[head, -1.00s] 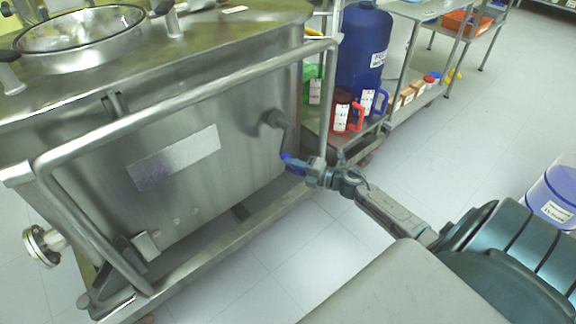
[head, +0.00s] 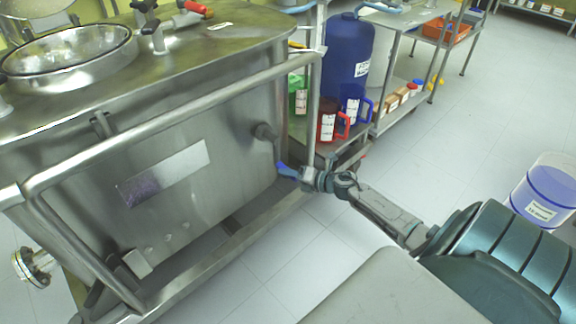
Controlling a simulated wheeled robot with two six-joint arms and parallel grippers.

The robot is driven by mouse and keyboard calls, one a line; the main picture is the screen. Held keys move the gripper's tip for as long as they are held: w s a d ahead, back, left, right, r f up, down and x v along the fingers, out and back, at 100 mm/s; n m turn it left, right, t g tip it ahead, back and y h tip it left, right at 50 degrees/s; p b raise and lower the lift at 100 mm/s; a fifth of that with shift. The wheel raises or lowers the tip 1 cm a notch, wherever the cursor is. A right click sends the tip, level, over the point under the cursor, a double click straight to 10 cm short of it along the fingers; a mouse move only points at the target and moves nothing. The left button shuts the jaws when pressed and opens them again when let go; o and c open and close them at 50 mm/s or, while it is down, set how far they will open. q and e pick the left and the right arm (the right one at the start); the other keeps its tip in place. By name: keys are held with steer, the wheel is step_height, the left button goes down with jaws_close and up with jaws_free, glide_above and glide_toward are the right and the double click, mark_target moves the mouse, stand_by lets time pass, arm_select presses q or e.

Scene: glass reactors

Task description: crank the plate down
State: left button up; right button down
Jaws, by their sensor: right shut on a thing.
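A steel vessel (head: 90,195) with a round glass port on top fills the left. A crank (head: 266,134) sticks out of its front wall near the right end, with a bent arm and a blue handle (head: 286,171) at its lower end. My right gripper (head: 297,174) is shut on the blue handle, below and a little right of the crank's hub. The fingers partly hide the handle. The plate cannot be made out for certain. My left gripper is not in view.
A steel rail (head: 170,120) runs around the vessel's front, with a post just right of the crank. Behind stand a blue drum (head: 345,60), a red jug (head: 328,120) and a blue jug (head: 355,108) on a cart. A clear bucket (head: 545,195) stands at right. The floor between is clear.

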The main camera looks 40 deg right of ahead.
steer(key=shift+w+d+r, duration=0.2)
steer(key=shift+r, duration=0.25)
steer(key=c, duration=1.3)
jaws_free()
steer(key=shift+o, duration=0.6)
steer(key=shift+s, duration=0.15)
steer(key=shift+f, duration=0.15)
steer(key=shift+s, duration=0.1)
steer(key=p+v, duration=0.1)
steer(key=v, duration=0.9)
steer(key=shift+s, duration=0.3)
steer(key=shift+d, duration=0.15)
